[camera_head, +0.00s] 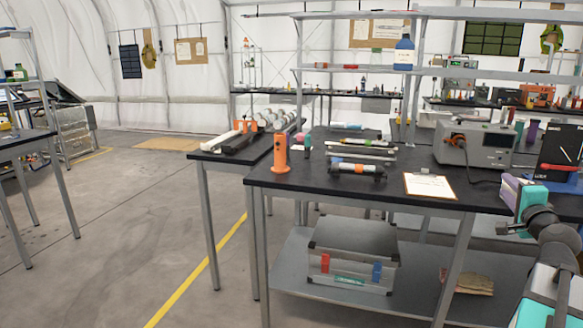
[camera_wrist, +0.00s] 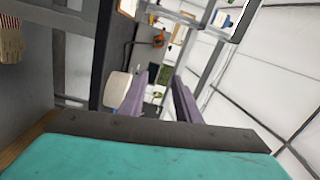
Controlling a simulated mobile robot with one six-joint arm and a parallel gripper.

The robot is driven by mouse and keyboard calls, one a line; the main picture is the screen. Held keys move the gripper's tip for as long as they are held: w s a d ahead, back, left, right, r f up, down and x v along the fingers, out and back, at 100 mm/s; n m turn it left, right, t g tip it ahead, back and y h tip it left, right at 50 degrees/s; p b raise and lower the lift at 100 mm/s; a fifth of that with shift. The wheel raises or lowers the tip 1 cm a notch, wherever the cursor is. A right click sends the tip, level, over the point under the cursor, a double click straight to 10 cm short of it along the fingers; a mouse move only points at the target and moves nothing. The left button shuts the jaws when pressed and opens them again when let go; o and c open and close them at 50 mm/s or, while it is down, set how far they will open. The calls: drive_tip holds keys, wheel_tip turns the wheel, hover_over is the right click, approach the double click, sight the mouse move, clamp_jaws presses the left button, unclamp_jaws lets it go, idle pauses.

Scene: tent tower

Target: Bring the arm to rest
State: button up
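My gripper (camera_head: 512,188) is at the right edge of the head view, in front of the black workbench (camera_head: 330,190). My arm comes in from the lower right corner. In the wrist view two purple fingers of my gripper (camera_wrist: 163,84) stand apart with a gap between them. Nothing shows held in the gap. Part of the teal wrist fills the bottom of that view.
The workbench carries an orange device (camera_head: 281,153), a clipboard (camera_head: 430,186) and a grey instrument (camera_head: 474,144) close to my arm. A metal case (camera_head: 352,252) and a glove (camera_head: 468,281) lie on the lower shelf. The floor (camera_head: 110,225) at left is clear.

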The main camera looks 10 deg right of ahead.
drive_tip(key=w+a+f+n+g+y+p, duration=0.1)
drive_tip(key=w+a+f+y+p, duration=0.2)
drive_tip(key=w+a+f, duration=0.45)
drive_tip(key=w+a+f+n+g+y+p, duration=0.1)
drive_tip(key=w+a+f+y+p, duration=0.3)
drive_tip(key=a+f, duration=0.7)
drive_tip(key=s+a+f+n+g+y+p, duration=0.1)
drive_tip(key=s+a+f+n+g+p, duration=0.15)
drive_tip(key=a+f, duration=0.85)
drive_tip(key=s+a+f+n+g+y+p, duration=0.1)
drive_tip(key=a+f+n+g+y+p, duration=0.2)
drive_tip(key=a+f, duration=0.9)
drive_tip(key=s+a+f+n+g+p, duration=0.1)
drive_tip(key=s+a+f+n+g, duration=0.25)
drive_tip(key=s+a+f, duration=0.55)
drive_tip(key=s+a+f+n+g+p, duration=0.2)
drive_tip(key=s+a+f+g, duration=0.2)
drive_tip(key=s+f, duration=0.5)
drive_tip(key=s+f+n+g+h, duration=0.2)
drive_tip(key=s+n+g, duration=0.15)
drive_tip(key=s, duration=1.15)
drive_tip(key=s+d+n+g+h, duration=0.2)
drive_tip(key=s+d+n+g, duration=0.1)
drive_tip(key=s, duration=0.6)
drive_tip(key=shift+d+r+g+h+p, duration=0.25)
drive_tip(key=shift+d+g+h+p, duration=0.25)
drive_tip(key=shift+d, duration=0.55)
drive_tip(key=shift+s+n, duration=0.15)
drive_tip(key=shift+n, duration=0.1)
